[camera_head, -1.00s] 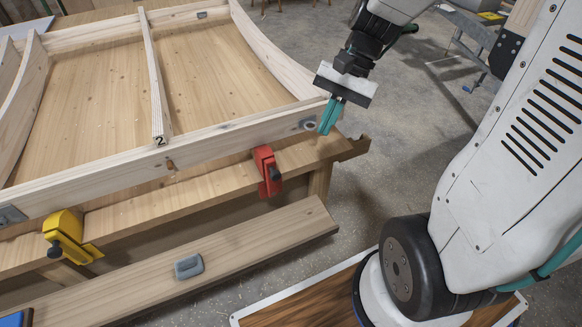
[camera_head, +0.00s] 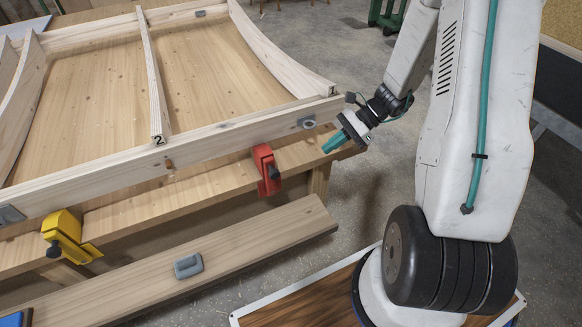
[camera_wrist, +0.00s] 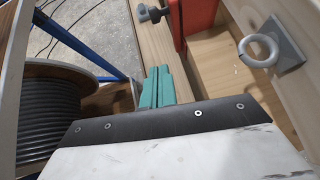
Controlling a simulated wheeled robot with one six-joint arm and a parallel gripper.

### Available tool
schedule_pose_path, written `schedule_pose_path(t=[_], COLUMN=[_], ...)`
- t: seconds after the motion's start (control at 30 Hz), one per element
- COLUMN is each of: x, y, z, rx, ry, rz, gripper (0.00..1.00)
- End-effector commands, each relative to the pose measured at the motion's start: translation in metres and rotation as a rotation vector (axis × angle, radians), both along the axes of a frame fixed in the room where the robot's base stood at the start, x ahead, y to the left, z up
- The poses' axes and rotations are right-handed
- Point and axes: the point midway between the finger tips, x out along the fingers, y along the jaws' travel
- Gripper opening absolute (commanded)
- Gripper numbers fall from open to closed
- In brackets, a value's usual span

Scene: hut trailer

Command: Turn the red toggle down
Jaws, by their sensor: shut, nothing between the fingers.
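The red toggle (camera_head: 264,160) is a red clamp with a dark knob (camera_head: 273,172) on the front edge of the wooden bench. In the wrist view, its red body (camera_wrist: 203,18) is at the top, with the dark knob (camera_wrist: 153,13) on its left. My gripper (camera_head: 330,145) has teal fingers, pressed together and empty. It is to the right of the red toggle, beside the bench's right end, pointing left and apart from the toggle. The fingers also show in the wrist view (camera_wrist: 157,84), below the knob. The toggle's far side is hidden.
A wooden frame (camera_head: 110,165) lies on the bench; a metal eye ring (camera_head: 309,123) is near its right corner. A yellow clamp (camera_head: 66,232) is at left. A plank (camera_head: 130,275) with a grey block runs in front. A cable reel (camera_wrist: 48,110) is left in the wrist view.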

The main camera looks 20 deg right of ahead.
Motion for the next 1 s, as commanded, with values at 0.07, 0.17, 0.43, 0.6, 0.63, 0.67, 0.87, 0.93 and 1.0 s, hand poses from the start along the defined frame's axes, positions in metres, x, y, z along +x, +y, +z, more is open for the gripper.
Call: schedule_pose_path(t=[0.07, 0.17, 0.43, 0.6, 0.63, 0.67, 0.87, 0.93, 1.0], x=[0.0, 0.0, 0.003, 0.007, 0.007, 0.007, 0.012, 0.012, 0.013], y=[0.001, 0.006, 0.045, 0.075, 0.079, 0.084, 0.111, 0.116, 0.119], z=[0.0, -0.004, -0.032, -0.053, -0.057, -0.06, -0.054, -0.053, -0.053], rx=[0.0, 0.001, 0.002, 0.002, 0.002, 0.002, -0.003, -0.003, -0.003], ry=[0.0, 0.001, 0.005, 0.003, 0.004, 0.003, -0.001, -0.001, 0.0], rz=[0.001, 0.003, 0.006, 0.008, 0.006, 0.006, 0.006, 0.005, 0.004], gripper=[0.0, 0.0, 0.0, 0.0, 0.0, 0.0, 0.0, 0.0, 0.0])
